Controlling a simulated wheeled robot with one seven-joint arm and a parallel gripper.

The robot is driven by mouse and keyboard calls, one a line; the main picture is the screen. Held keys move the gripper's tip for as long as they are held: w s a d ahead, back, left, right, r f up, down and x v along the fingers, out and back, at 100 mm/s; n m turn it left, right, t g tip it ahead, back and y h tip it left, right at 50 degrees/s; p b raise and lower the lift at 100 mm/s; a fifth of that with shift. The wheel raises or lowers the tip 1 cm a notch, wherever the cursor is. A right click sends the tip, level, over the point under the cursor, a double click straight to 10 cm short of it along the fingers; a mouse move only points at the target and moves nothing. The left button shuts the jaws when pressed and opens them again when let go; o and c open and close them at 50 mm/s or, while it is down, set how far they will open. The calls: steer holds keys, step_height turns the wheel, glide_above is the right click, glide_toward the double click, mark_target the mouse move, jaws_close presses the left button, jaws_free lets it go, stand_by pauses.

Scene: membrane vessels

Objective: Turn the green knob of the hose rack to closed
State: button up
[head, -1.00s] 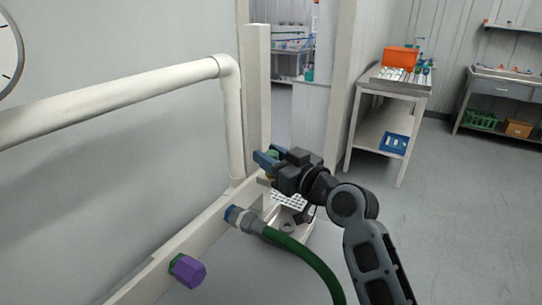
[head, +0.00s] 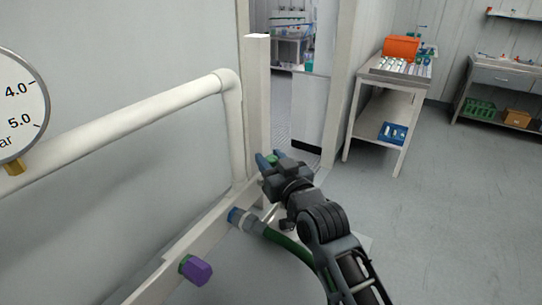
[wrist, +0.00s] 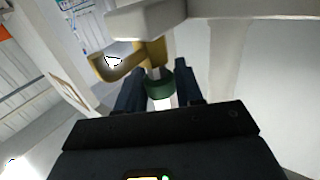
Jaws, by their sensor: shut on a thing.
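The green knob (head: 271,160) shows at the far end of the hose rack (head: 200,240), partly hidden by my gripper. My gripper (head: 268,159) is shut on it, with one blue finger on each side. In the wrist view the green knob (wrist: 160,88) is a dark green ring between the two dark fingers (wrist: 160,92). A yellow bracket-like part (wrist: 130,65) sits just beyond it. I cannot read the knob's turn position.
A green hose (head: 290,246) with a blue-collared fitting leaves the rack nearer to me. A purple knob (head: 196,270) sticks out at the front. A white pipe (head: 120,122) and a gauge (head: 20,105) are at left. Open floor and a cart (head: 385,115) lie right.

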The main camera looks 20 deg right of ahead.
steer(key=o, duration=0.9)
steer(key=shift+o, duration=0.2)
steer(key=s+b, duration=0.1)
steer(key=s, duration=0.6)
steer(key=shift+s+d+b, duration=0.15)
steer(key=shift+s+b, duration=0.25)
steer(key=s+f+g, duration=0.1)
steer(key=s+f, duration=0.4)
steer(key=s, duration=0.7)
steer(key=s+f+g, duration=0.1)
steer(key=s+f, duration=0.4)
steer(key=s, duration=0.6)
steer(key=s+r, duration=0.2)
steer(key=s, duration=0.7)
steer(key=s+r+g, duration=0.1)
steer(key=s+r, duration=0.1)
steer(key=s, duration=0.8)
steer(key=shift+s+r, duration=0.2)
steer(key=shift+r, duration=0.1)
